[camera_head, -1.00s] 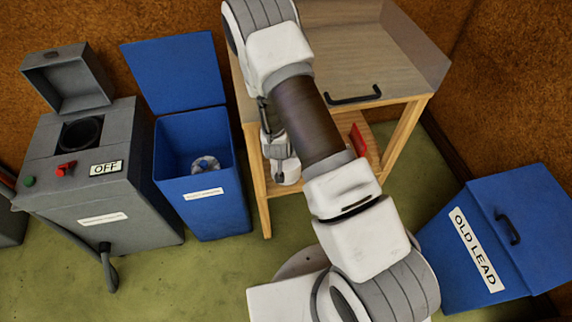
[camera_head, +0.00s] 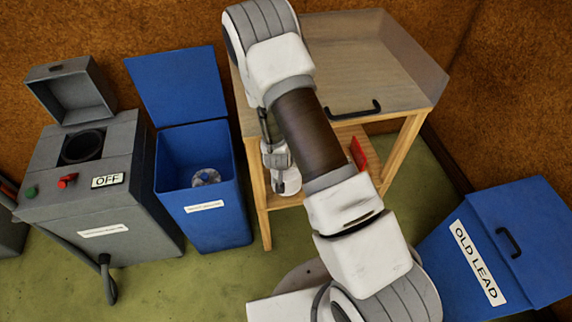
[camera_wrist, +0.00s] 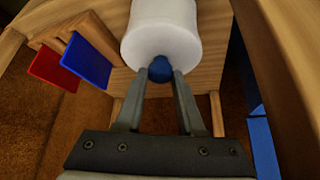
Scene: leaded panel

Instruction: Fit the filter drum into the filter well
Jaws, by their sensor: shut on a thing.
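The filter drum (camera_wrist: 162,28) is a white cylinder with a blue knob (camera_wrist: 160,70) on its near end, seen at the top of the wrist view. My gripper (camera_wrist: 161,76) is shut on the blue knob, one finger on each side. A wooden shelf surface lies behind the drum; I cannot tell whether they touch. The filter well (camera_head: 83,146) appears to be the dark round opening in the grey machine (camera_head: 58,205) at the left. Its lid (camera_head: 75,92) is raised and its sign reads OFF.
The wooden bench (camera_head: 400,165) stands around my gripper. Red (camera_wrist: 52,70) and blue (camera_wrist: 87,60) panels stand in wooden slots near the drum. An open blue bin (camera_head: 215,223) holds something pale. A blue "OLD LEAD" box (camera_head: 540,225) is at the right.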

